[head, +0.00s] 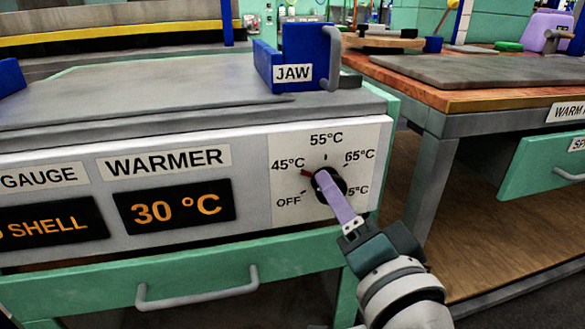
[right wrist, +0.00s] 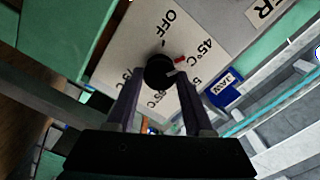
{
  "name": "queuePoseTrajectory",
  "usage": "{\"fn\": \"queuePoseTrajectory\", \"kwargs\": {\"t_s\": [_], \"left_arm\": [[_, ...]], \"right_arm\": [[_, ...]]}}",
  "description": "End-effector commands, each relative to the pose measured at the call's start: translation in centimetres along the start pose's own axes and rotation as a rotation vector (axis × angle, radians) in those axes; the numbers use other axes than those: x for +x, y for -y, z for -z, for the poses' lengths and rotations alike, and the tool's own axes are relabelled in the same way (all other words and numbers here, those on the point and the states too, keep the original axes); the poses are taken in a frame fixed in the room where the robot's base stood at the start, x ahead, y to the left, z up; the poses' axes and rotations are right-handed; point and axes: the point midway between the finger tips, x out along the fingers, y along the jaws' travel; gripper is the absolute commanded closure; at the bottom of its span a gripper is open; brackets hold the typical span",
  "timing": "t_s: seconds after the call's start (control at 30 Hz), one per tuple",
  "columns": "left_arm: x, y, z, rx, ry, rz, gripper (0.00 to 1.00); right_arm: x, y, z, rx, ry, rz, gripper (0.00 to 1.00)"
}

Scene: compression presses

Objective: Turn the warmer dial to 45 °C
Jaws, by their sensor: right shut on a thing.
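The warmer dial (head: 341,184) is a round black knob with a red pointer (head: 306,173) on a pale panel marked OFF, 45, 55, 65 °C and a partly hidden mark. The red pointer aims at about the 45 °C mark (head: 288,164). It also shows beside the 45 °C mark in the right wrist view (right wrist: 180,60). My right gripper (head: 322,178) is shut on the dial, with one finger on either side of it in the right wrist view (right wrist: 158,79). The warmer display (head: 177,208) reads 30 °C in orange. My left gripper is not in view.
A grey bench top (head: 170,90) lies above the panel, with a blue block labelled JAW (head: 305,50) at its right end. A green drawer with a grey handle (head: 197,291) is below. A wooden-topped table (head: 480,95) stands to the right.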

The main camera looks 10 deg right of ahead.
Motion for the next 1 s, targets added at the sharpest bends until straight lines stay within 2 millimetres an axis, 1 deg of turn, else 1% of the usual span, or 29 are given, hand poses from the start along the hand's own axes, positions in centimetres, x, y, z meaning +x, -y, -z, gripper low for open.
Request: {"fn": "queuePoseTrajectory", "kwargs": {"t_s": [0.2, 0.6, 0.63, 0.87, 1.0], "left_arm": [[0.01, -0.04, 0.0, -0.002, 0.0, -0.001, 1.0], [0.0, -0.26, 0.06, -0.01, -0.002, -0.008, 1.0], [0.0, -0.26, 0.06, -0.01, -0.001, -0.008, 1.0], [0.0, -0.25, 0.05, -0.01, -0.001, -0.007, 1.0], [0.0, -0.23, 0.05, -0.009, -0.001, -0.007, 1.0]], "right_arm": [[-0.01, -0.02, -0.02, 0.036, 0.0, 0.0, 1.0], [-0.01, -0.01, -0.02, 0.039, 0.001, 0.0, 1.0], [-0.01, -0.01, -0.02, 0.039, 0.001, 0.0, 0.45], [0.0, -0.01, -0.01, 0.038, 0.0, 0.0, 0.19], [0.0, 0.0, -0.01, 0.038, 0.0, 0.0, 0.18]]}}
